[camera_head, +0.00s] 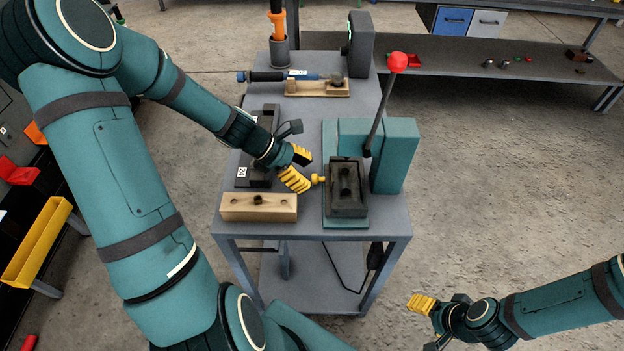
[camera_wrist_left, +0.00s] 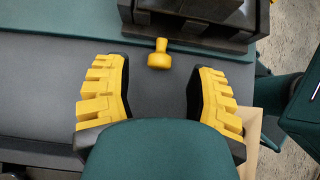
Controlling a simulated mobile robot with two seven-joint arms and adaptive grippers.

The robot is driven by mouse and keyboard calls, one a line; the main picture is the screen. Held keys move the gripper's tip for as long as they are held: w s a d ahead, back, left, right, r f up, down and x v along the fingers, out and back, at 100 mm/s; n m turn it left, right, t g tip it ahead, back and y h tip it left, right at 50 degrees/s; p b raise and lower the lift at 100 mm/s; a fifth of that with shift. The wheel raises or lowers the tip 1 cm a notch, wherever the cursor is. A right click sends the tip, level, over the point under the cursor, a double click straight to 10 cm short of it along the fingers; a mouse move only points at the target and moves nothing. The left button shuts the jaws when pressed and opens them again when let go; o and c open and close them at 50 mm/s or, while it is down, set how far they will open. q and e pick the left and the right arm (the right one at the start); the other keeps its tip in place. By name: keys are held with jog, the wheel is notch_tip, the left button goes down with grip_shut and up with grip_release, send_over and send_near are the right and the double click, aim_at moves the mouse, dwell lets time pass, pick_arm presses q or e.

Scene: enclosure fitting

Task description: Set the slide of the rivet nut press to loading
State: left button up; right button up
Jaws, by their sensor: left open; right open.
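The rivet nut press (camera_head: 395,155) is a teal block on a teal base, with a dark lever ending in a red ball (camera_head: 397,62). Its dark slide (camera_head: 346,187) sits at the front of the base, with a yellow knob (camera_head: 318,179) on its left side. My left gripper (camera_head: 302,168) is open just left of the knob. In the left wrist view the yellow knob (camera_wrist_left: 159,54) stands between and just beyond the open yellow fingers (camera_wrist_left: 160,100), apparently untouched. My right gripper (camera_head: 425,304) is open and empty, off the cart at the lower right.
A wooden block (camera_head: 259,207) lies at the cart's front left. A dark fixture (camera_head: 262,130) stands behind it, partly hidden by my left arm. A blue-handled tool (camera_head: 290,77) rests on a wooden holder (camera_head: 317,88) farther back. The floor right of the cart (camera_head: 390,225) is clear.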

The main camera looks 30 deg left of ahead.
aim_at(322, 137)
pick_arm(q)
jog(key=shift+x, duration=1.4)
grip_shut()
jog(key=shift+w+a, duration=0.1)
jog(key=shift+w+a+r, duration=0.1)
jog(key=shift+w+r, duration=0.05)
jog(key=shift+w, duration=0.1)
jog(key=w+a+p, duration=0.2)
jog(key=w, duration=0.1)
jog(key=w+a+p, duration=0.1)
jog(key=w, duration=0.1)
jog(key=w+a, duration=0.1)
jog(key=w, duration=0.1)
jog(key=w+a+p, duration=0.1)
jog(key=w+a, duration=0.1)
jog(key=w, duration=0.1)
jog(key=w+a+p, duration=0.1)
jog(key=w+a, duration=0.1)
jog(key=w, duration=0.1)
jog(key=shift+w+a, duration=0.1)
